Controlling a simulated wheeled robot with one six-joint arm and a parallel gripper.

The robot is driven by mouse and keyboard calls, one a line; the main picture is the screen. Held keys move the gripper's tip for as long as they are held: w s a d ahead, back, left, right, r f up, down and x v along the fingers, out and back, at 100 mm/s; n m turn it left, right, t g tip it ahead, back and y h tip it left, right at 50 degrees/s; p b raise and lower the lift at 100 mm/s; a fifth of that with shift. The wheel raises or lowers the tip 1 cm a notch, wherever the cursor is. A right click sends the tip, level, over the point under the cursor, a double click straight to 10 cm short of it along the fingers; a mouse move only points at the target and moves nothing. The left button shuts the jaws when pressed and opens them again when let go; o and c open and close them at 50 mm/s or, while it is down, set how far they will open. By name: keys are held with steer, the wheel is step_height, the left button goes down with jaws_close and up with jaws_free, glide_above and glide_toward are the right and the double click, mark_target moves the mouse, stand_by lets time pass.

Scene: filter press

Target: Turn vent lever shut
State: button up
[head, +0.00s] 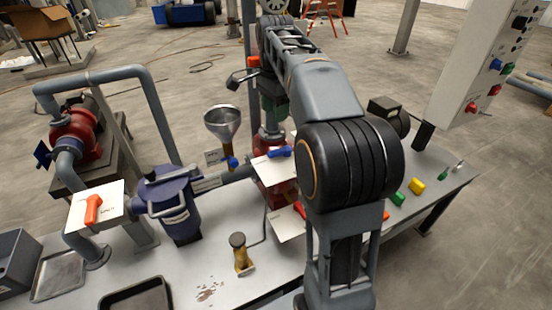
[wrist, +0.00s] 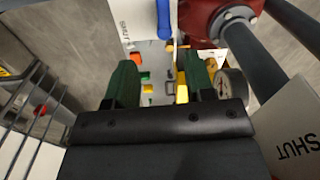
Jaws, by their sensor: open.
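My gripper (wrist: 160,85) shows in the wrist view with its two dark green fingers apart. A narrow yellow part (wrist: 181,88) shows between the fingers, close to the right one; I cannot tell whether it is touched. A blue lever (wrist: 163,18) stands beyond the fingers beside a white plate (wrist: 135,22) marked SHUT. In the head view a blue lever (head: 279,152) lies over a white plate, and a red lever (head: 299,209) is lower, partly behind my arm. An orange lever (head: 92,209) is on a plate at left. I cannot tell which is the vent lever.
A red flanged body (wrist: 208,18) and a round gauge (wrist: 236,88) are close to the right finger. A metal funnel (head: 222,122), a blue lidded vessel (head: 175,210) and a yellow-handled item (head: 241,252) stand on the bench. A control box (head: 488,60) is at right.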

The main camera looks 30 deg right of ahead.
mark_target(276, 151)
steer(key=shift+m, duration=0.6)
steer(key=f+b, duration=0.1)
steer(key=f, duration=0.3)
steer(key=f+b, duration=0.1)
steer(key=f, duration=0.4)
steer(key=w+d+f+b, duration=0.1)
steer(key=f, duration=0.4)
steer(key=shift+f, duration=0.15)
steer(key=shift+c, duration=0.4)
jaws_close()
